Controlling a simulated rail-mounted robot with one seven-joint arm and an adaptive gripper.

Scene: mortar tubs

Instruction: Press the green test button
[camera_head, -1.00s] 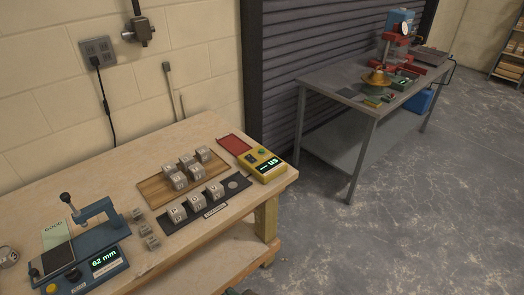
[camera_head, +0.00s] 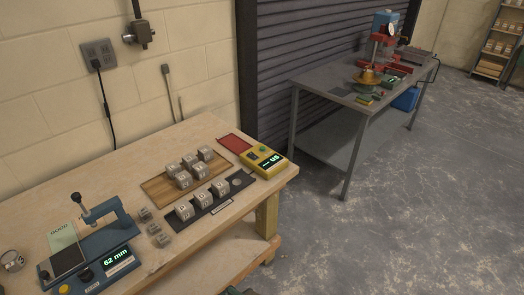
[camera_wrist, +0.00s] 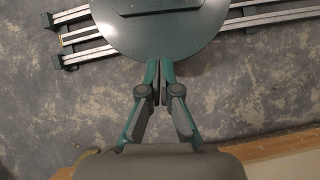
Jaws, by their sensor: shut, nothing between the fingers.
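The yellow tester (camera_head: 264,162) sits at the right end of the wooden bench. The tester is not in the wrist view. The gripper is not clearly seen in the head view.
A red tray (camera_head: 235,144) lies behind the tester. Grey cubes stand on a wooden board (camera_head: 158,190) and a black strip (camera_head: 205,209). A metal table (camera_head: 318,80) stands behind, across open floor.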

